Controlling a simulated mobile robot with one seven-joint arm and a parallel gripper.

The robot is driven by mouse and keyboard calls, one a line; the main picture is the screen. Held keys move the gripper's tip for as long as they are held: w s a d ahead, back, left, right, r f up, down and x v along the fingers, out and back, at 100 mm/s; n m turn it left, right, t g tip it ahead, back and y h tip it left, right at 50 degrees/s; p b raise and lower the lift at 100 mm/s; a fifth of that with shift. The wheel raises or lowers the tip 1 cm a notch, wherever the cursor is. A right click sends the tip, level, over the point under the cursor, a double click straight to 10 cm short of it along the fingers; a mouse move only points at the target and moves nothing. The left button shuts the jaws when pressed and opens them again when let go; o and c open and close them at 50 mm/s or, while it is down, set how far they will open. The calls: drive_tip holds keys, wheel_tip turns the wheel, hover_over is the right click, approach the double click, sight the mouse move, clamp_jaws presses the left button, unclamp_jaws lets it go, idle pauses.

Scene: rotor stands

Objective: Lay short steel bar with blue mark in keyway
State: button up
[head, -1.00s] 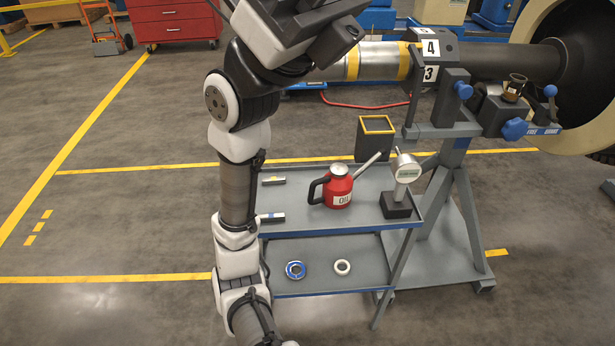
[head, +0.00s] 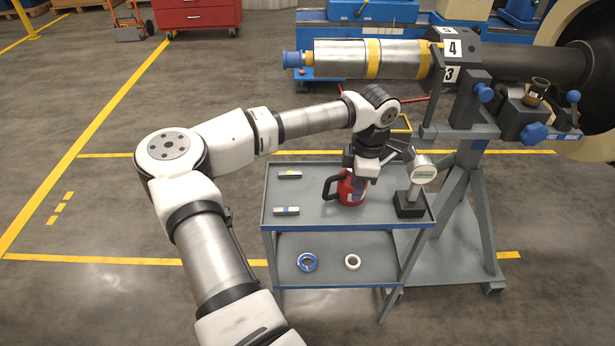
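A short steel bar with a blue mark (head: 287,211) lies flat near the front left of the cart's top shelf. A similar short bar with what looks like a yellow mark (head: 288,174) lies behind it. The horizontal steel shaft (head: 340,58), with yellow bands and a blue end, runs above and behind the cart. I cannot make out the keyway.
The cart's top shelf (head: 310,219) also holds a dial gauge on a black base (head: 410,205). A blue ring (head: 307,263) and a white ring (head: 352,261) lie on the lower shelf. The grey rotor stand (head: 470,215) is at right. Open floor lies left.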

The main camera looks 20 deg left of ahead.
sight(287, 209)
drive_tip(key=a+f+n+g+y, duration=0.1)
drive_tip(key=a+y, duration=0.3)
drive_tip(key=a, duration=0.8)
drive_tip(key=b+x, duration=0.2)
drive_tip(key=x, duration=0.1)
drive_tip(key=b+x, duration=0.1)
drive_tip(key=x, duration=0.2)
drive_tip(key=s+b+x, duration=0.1)
drive_tip(key=b+x, duration=0.1)
drive_tip(key=x, duration=0.2)
drive_tip(key=shift+d+b, duration=0.1)
drive_tip(key=shift+b, duration=0.2)
drive_tip(key=c, duration=0.7)
drive_tip(key=shift+r+p, duration=1.8)
drive_tip(key=shift+r, duration=1.25)
